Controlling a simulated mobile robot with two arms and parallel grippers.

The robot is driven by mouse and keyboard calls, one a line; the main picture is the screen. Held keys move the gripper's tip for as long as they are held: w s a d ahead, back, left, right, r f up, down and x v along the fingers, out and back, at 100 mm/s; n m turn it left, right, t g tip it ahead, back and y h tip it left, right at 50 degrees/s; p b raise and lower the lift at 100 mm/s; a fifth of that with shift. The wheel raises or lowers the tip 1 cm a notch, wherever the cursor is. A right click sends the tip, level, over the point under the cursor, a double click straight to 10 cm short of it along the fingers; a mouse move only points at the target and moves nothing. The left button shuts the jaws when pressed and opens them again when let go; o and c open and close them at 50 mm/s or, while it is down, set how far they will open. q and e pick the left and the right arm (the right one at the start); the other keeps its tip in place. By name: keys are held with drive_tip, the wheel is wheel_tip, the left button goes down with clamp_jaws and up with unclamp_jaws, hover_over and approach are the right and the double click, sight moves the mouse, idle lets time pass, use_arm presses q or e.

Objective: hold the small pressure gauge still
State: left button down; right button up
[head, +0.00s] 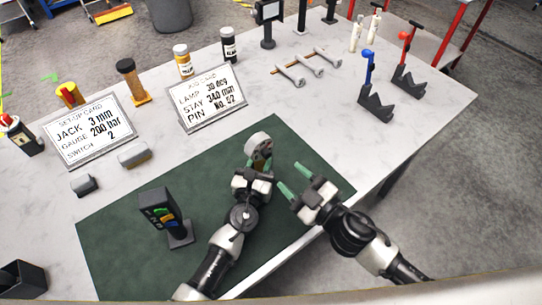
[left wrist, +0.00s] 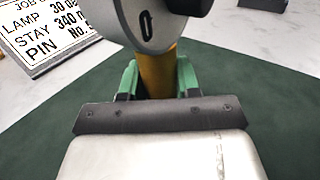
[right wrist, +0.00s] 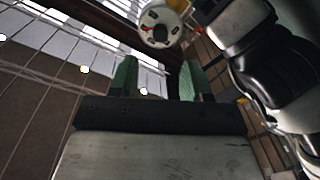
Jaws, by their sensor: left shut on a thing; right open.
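The small pressure gauge (head: 258,146) has a round grey body and is over the green mat, near its far right part. My left gripper (head: 260,170) is shut on it. The gauge's round face (right wrist: 158,27) shows at the top of the right wrist view.
The green mat (head: 115,255) lies on the pale table. A dark switch stand (head: 160,212) is left of my left arm. The table's right edge is near my right arm.

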sight(268, 155)
drive_tip(key=x, duration=0.7)
drive_tip(key=shift+w+a, duration=0.25)
drive_tip(key=shift+w, duration=0.1)
clamp_jaws()
